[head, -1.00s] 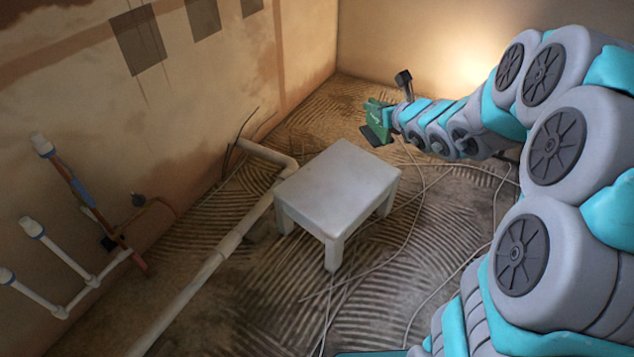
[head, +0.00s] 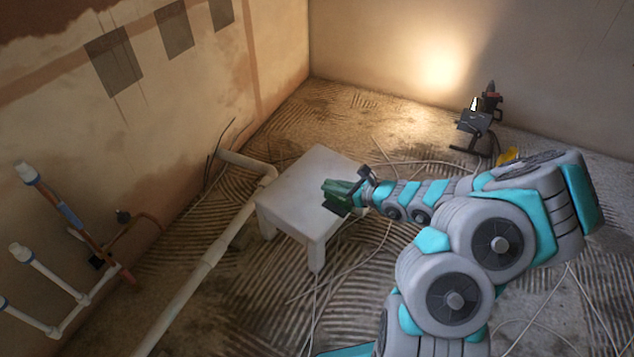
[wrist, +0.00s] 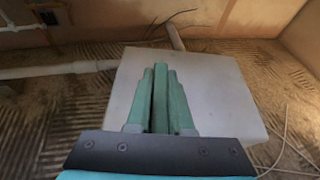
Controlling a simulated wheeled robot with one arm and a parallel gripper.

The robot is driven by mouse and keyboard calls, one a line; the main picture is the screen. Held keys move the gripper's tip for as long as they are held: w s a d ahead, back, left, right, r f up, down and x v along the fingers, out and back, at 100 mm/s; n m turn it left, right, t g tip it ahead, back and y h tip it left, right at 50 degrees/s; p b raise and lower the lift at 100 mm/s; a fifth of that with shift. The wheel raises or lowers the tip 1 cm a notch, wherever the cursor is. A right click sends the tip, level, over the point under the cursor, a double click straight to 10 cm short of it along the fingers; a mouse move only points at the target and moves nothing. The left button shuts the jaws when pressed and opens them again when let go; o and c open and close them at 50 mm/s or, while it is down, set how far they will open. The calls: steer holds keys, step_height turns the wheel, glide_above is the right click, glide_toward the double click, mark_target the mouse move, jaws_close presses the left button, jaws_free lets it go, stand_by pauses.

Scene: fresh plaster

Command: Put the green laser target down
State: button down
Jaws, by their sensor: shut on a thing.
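The green laser target (head: 336,186) is at the end of my arm in the head view. In the wrist view the green target (wrist: 160,98) is a thin upright strip between the fingers, seen nearly edge-on. My gripper (head: 334,190) is shut on it; the gripper (wrist: 160,88) also shows in the wrist view. They are over the right part of a pale grey stool (head: 295,190), whose bare top (wrist: 220,90) lies behind them in the wrist view. I cannot tell whether the target touches the top. The fingers and target are similar in colour, so their edges blur together.
A white pipe (head: 215,250) runs along the floor left of the stool. Capped pipes (head: 50,265) stand by the left wall. Thin cables (head: 315,300) lie on the ridged floor. A work lamp (head: 480,120) stands at the back right. The stool's top looks otherwise clear.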

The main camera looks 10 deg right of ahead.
steer(key=shift+s+d+f, duration=0.1)
steer(key=shift+s+f, duration=0.05)
steer(key=shift+f, duration=0.1)
steer(key=shift+w+f, duration=0.15)
steer(key=shift+w, duration=0.1)
steer(key=shift+w+a+f+p, duration=0.15)
steer(key=shift+w+a+f, duration=0.6)
steer(key=shift+w, duration=1.75)
steer(key=shift+w+a+f+p, duration=0.2)
steer(key=shift+w+a+f, duration=0.5)
steer(key=shift+w, duration=1.75)
steer(key=shift+w+a+f+p, duration=0.15)
steer(key=shift+w+a+f, duration=0.55)
steer(key=shift+w, duration=1.8)
steer(key=shift+d+f, duration=0.25)
steer(key=shift+f, duration=0.1)
steer(key=shift+f, duration=0.15)
steer(key=c, duration=0.8)
jaws_free()
